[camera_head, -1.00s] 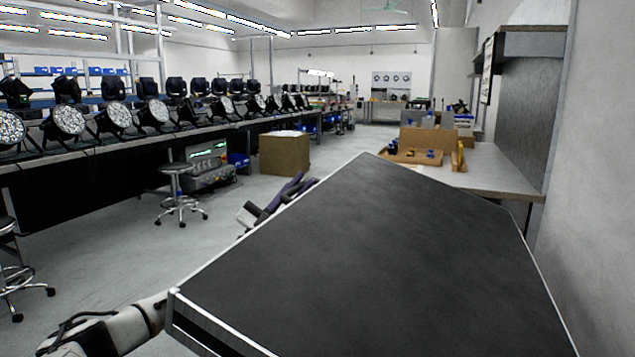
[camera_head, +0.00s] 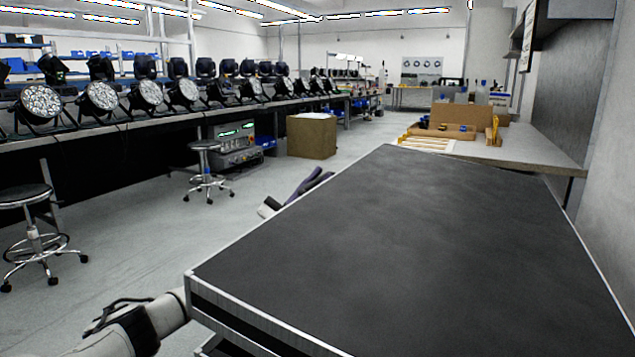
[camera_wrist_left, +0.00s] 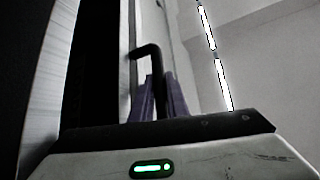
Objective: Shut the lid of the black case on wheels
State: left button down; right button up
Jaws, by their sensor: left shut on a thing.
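The black case's lid (camera_head: 420,250) fills the lower right of the head view, a broad dark panel with silver edges. Below its near left corner another silver edge (camera_head: 208,346) shows, with a dark gap between. My left gripper (camera_head: 308,184) shows its purple fingers just past the lid's left edge; the lid hides part of the arm. In the left wrist view the purple fingers (camera_wrist_left: 158,98) are shut on a bent black handle (camera_wrist_left: 155,65), beside a dark panel with a silver edge. The case's wheels are hidden. My right gripper is not in view.
A long bench with several round lamps (camera_head: 103,95) runs along the left. Two stools (camera_head: 35,235) and a cardboard box (camera_head: 311,136) stand on the floor. A worktop (camera_head: 530,155) and wall lie close on the right. The floor left of the case is open.

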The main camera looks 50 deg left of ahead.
pick_arm(q)
jog(key=c, duration=1.7)
grip_release()
jog(key=shift+w+a, duration=0.1)
jog(key=shift+a, duration=0.05)
jog(key=shift+c, duration=0.2)
jog(key=shift+f, duration=0.15)
